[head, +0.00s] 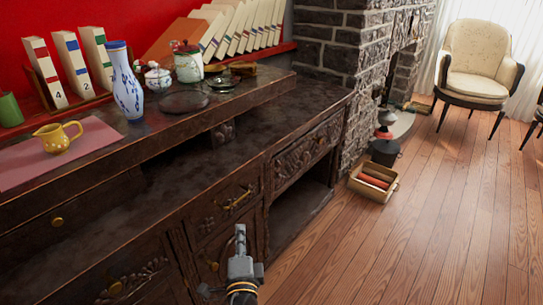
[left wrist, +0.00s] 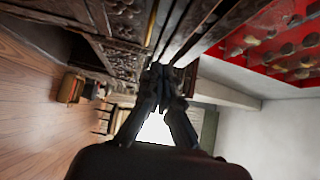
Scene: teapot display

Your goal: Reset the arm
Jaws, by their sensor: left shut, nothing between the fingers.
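My left gripper (head: 240,240) shows at the bottom middle of the head view, in front of the dark carved cabinet (head: 285,140) and apart from its top. In the left wrist view its fingers (left wrist: 160,75) come together at the tips, shut with nothing between them. Light from the room shows through the gap between the finger bases. My right gripper is in neither view.
On the cabinet's raised shelf are a yellow jug (head: 57,136) on a pink mat (head: 25,163), a blue-and-white vase (head: 124,80), a lidded pot (head: 188,63) and dark plates (head: 184,102).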

